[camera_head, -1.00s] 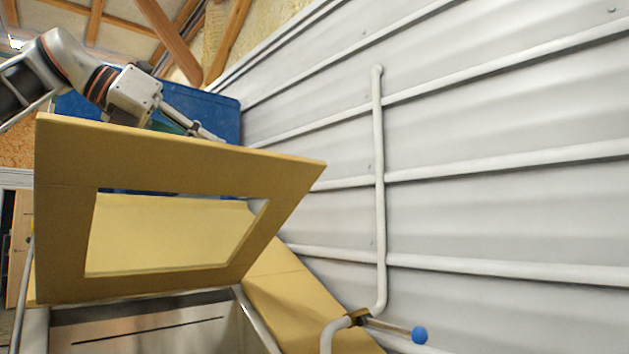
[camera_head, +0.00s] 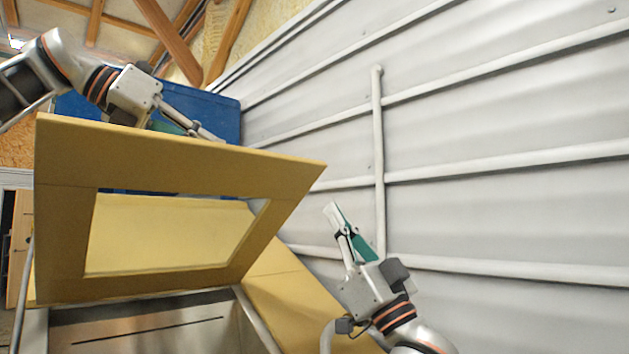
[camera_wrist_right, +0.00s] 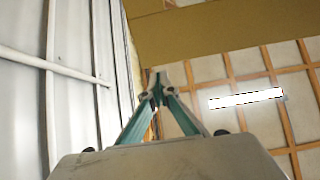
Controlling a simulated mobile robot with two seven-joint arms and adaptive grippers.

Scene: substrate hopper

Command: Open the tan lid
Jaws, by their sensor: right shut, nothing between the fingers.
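The tan lid (camera_head: 150,150) is a flat panel with a rectangular window opening, raised and tilted above the metal hopper (camera_head: 150,330) in the head view. My left gripper (camera_head: 215,138) is at the lid's upper edge, on its far side; its fingertips are partly hidden, so its opening is unclear. My right gripper (camera_head: 335,212) is to the right of the lid, pointing up, apart from it, shut and empty. In the right wrist view, its fingertips (camera_wrist_right: 157,78) come together below a tan panel (camera_wrist_right: 210,30).
A corrugated grey wall (camera_head: 480,150) with white pipes (camera_head: 377,150) stands close on the right, behind my right gripper. A blue panel (camera_head: 215,112) is behind the lid. A tan side surface (camera_head: 275,275) slopes down right of the hopper.

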